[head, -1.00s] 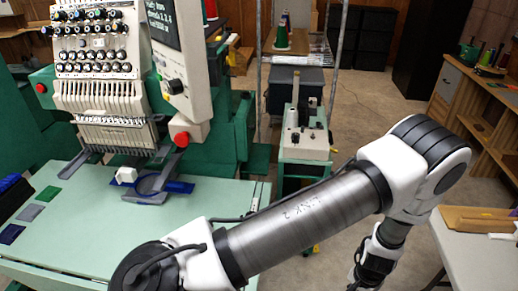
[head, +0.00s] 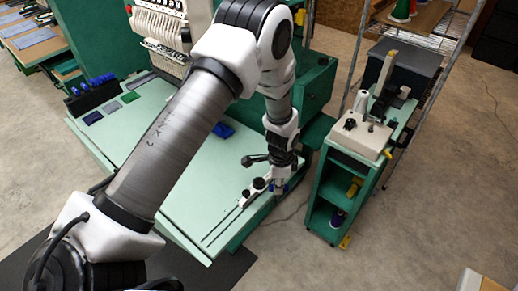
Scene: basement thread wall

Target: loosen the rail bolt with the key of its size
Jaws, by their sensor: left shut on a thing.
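My left gripper (head: 278,186) points down at the right end of the pale green table (head: 180,130), close to the rail fittings. I cannot make out the rail bolt. A black rack (head: 97,98) with several blue-handled keys stands at the table's far left. My right gripper is out of view.
The embroidery machine (head: 160,25) stands behind the table, partly hidden by my left arm. A green cart (head: 345,165) with a white device on top stands to the right, close to the gripper. A wire shelf (head: 430,40) is behind it. The floor at right is clear.

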